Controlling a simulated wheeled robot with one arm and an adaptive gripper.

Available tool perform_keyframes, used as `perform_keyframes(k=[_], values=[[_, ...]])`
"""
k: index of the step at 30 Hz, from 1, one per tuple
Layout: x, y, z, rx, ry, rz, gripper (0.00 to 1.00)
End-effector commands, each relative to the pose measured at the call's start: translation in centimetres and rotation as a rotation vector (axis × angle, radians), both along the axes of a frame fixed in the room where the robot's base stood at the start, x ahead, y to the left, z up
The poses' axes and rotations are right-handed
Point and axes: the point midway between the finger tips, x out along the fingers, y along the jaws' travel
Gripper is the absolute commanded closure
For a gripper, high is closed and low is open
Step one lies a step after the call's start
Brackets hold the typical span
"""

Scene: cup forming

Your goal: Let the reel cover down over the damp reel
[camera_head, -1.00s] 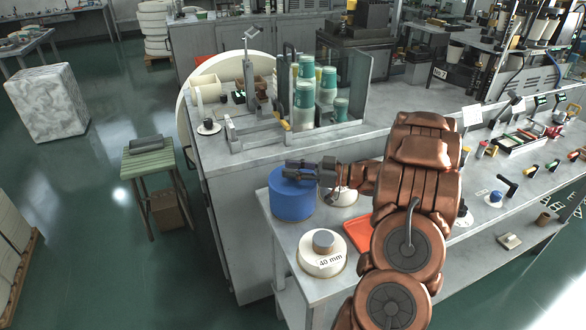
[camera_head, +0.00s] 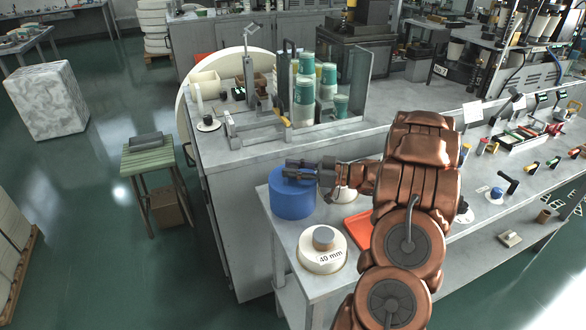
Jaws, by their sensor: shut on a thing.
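The blue reel cover (camera_head: 292,200) stands upright like a short drum at the left end of the grey bench. My gripper (camera_head: 296,168) is at its top and is shut on it; the grip point itself is partly hidden by the fingers. A white reel (camera_head: 346,195) shows just right of the cover, partly hidden behind my wrist. Another white reel with a brown core, marked "40 mm" (camera_head: 322,262), lies in front of the cover. I cannot see what is under the cover, or whether its lower edge touches the bench.
An orange-red tray (camera_head: 361,232) lies right of the marked reel, partly behind my arm. The grey machine (camera_head: 228,205) with stacked cups rises behind and left of the cover. Small tools lie along the bench to the right. A green stool (camera_head: 148,158) stands at left.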

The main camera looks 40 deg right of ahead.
Motion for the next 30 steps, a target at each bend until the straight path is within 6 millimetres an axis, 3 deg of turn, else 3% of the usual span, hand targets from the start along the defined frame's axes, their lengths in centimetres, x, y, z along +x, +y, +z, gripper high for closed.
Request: perform_keyframes(k=[4, 5, 12, 19, 26, 30], values=[[0.0, 0.0, 0.02, 0.0, 0.0, 0.0, 1.0], [0.0, 0.0, 0.02, 0.0, 0.0, 0.0, 0.67], [0.0, 0.0, 0.01, 0.0, 0.0, 0.0, 0.42], [0.0, 0.0, 0.0, 0.0, 0.0, 0.0, 0.4], [0.0, 0.0, 0.0, 0.0, 0.0, 0.0, 0.17], [0.0, 0.01, 0.0, 0.0, 0.0, 0.0, 0.15]])
